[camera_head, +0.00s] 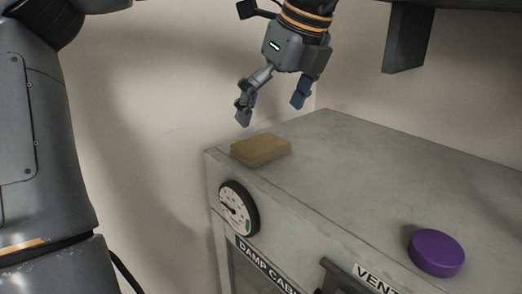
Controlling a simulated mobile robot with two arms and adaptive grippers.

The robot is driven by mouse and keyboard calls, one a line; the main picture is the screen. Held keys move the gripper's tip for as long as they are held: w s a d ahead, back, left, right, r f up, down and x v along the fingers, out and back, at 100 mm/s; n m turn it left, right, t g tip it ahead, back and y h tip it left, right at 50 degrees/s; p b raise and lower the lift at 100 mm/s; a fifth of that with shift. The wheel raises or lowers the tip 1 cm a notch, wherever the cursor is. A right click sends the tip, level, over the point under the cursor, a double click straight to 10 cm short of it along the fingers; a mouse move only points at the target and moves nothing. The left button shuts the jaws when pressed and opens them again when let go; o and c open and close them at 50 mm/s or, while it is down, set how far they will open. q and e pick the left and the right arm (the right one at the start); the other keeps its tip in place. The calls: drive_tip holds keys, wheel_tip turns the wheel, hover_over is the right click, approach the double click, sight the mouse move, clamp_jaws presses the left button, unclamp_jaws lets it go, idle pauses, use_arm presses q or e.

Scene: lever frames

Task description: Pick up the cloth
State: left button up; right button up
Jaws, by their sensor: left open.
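A tan, folded-looking block that appears to be the cloth (261,149) lies flat on the top of a grey cabinet, at its near left corner. My left gripper (271,112) hangs above it, fingers pointing down and spread apart. It is open and empty, with a gap between its fingertips and the cloth. My right gripper is not in view.
The grey cabinet (375,165) has a round gauge (238,208) and a dark handle (345,278) on its front. A purple round knob or lid (436,253) sits on it at the right. A dark bracket (408,38) hangs above. The middle of the cabinet top is clear.

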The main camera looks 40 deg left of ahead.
sight(262, 142)
use_arm(q)
drive_tip(key=p+x, duration=0.2)
drive_tip(key=x, duration=0.1)
drive_tip(key=shift+w+a, duration=0.1)
drive_tip(key=shift+w, duration=0.2)
drive_tip(key=p+x, duration=0.1)
drive_tip(key=x, duration=0.2)
drive_tip(key=shift+a+f, duration=0.1)
drive_tip(key=shift+f, duration=0.1)
drive_tip(key=shift+a+f, duration=0.15)
drive_tip(key=shift+d, duration=0.25)
drive_tip(key=c, duration=0.7)
drive_tip(key=shift+c, duration=0.4)
drive_tip(key=shift+a, duration=0.1)
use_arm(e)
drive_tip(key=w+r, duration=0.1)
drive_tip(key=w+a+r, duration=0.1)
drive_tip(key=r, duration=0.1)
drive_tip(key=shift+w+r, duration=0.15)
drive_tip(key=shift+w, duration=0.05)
